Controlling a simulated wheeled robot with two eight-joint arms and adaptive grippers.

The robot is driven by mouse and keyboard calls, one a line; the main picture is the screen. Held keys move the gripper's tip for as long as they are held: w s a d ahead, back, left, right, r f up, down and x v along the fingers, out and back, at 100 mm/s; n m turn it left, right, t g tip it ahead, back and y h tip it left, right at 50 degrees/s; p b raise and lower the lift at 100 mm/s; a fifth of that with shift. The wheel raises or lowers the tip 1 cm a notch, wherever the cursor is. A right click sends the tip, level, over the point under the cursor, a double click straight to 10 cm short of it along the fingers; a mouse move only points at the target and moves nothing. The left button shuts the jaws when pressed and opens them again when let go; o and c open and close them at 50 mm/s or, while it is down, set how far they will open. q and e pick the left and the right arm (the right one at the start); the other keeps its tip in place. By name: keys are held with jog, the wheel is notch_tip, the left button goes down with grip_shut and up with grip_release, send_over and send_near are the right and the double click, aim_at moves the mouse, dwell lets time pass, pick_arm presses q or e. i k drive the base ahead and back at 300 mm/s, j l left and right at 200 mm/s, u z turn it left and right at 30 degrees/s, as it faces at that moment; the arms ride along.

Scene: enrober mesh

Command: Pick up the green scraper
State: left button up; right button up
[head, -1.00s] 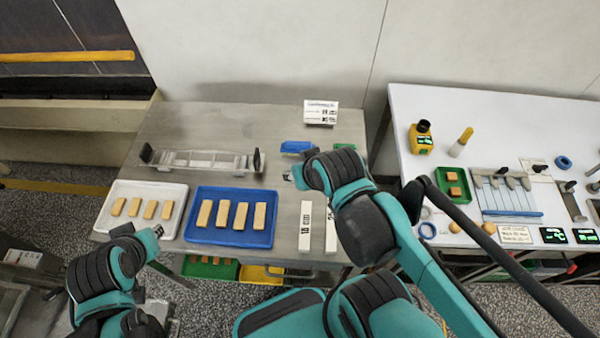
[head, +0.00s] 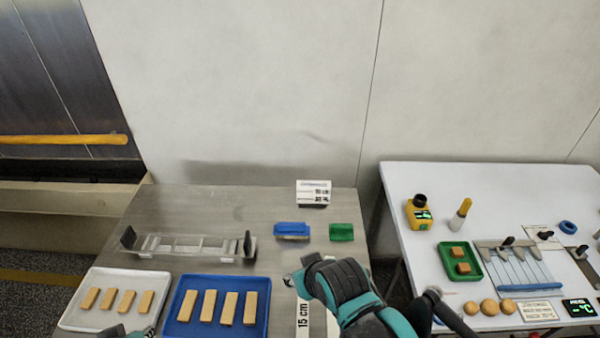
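The green scraper (head: 341,232) lies flat near the back right corner of the steel table (head: 190,205), just right of a blue scraper (head: 292,230). My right gripper (head: 296,282) is over the table in front of both scrapers, apart from them. Its fingers are small in the view and partly hidden by my wrist, so their opening is unclear. Only a bit of my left arm (head: 117,331) shows at the bottom edge, and its gripper cannot be made out.
A white tray (head: 67,321) and a blue tray (head: 178,319) hold brown bars at the front. A metal frame (head: 190,247) lies behind them. A small sign (head: 313,191) stands behind the scrapers. A white table (head: 400,180) with tools stands at the right across a gap.

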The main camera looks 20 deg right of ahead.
aim_at(344, 231)
jog(key=j+z, duration=0.15)
jog(key=z, duration=0.25)
jog(key=j+z, duration=0.2)
jog(key=z, duration=0.15)
jog(key=i+l+z, duration=0.1)
jog(key=l+z, duration=0.25)
jog(key=z, duration=0.15)
